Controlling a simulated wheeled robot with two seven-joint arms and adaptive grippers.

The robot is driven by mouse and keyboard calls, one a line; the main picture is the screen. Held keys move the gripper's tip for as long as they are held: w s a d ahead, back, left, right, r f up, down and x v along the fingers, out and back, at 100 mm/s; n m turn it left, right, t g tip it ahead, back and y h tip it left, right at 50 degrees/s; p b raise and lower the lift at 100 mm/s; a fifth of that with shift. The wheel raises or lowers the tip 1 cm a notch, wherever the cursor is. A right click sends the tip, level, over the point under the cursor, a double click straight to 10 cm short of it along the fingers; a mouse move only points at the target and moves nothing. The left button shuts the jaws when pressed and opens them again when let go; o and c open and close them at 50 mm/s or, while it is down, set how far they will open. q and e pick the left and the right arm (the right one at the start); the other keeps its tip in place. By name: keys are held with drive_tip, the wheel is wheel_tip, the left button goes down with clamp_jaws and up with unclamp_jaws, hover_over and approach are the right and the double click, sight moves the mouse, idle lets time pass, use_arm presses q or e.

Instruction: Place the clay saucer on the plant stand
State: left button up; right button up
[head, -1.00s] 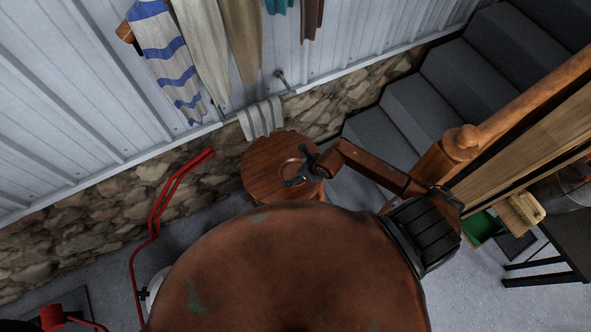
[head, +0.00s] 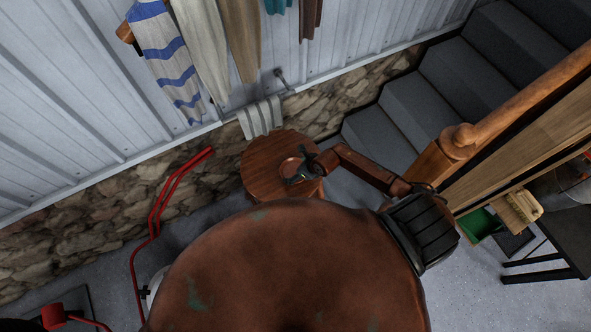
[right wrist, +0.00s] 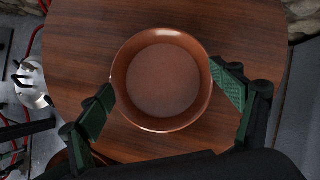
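The clay saucer (right wrist: 164,79) is a round, shallow terracotta dish that sits upright on the round wooden top of the plant stand (right wrist: 75,55) in the right wrist view. In the head view the saucer (head: 291,168) lies near the middle of the stand's top (head: 261,182). My right gripper (head: 304,168) is over the saucer's right side. My left gripper is not in view.
Grey stairs (head: 430,95) rise at right beside a wooden railing (head: 525,95). A red tubular frame (head: 155,215) stands at left.

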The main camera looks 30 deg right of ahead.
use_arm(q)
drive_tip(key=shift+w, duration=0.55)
use_arm(e)
drive_tip(key=o, duration=0.4)
use_arm(q)
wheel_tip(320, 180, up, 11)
drive_tip(key=p, duration=1.1)
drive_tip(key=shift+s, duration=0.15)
use_arm(e)
drive_tip(key=shift+v, duration=6.1)
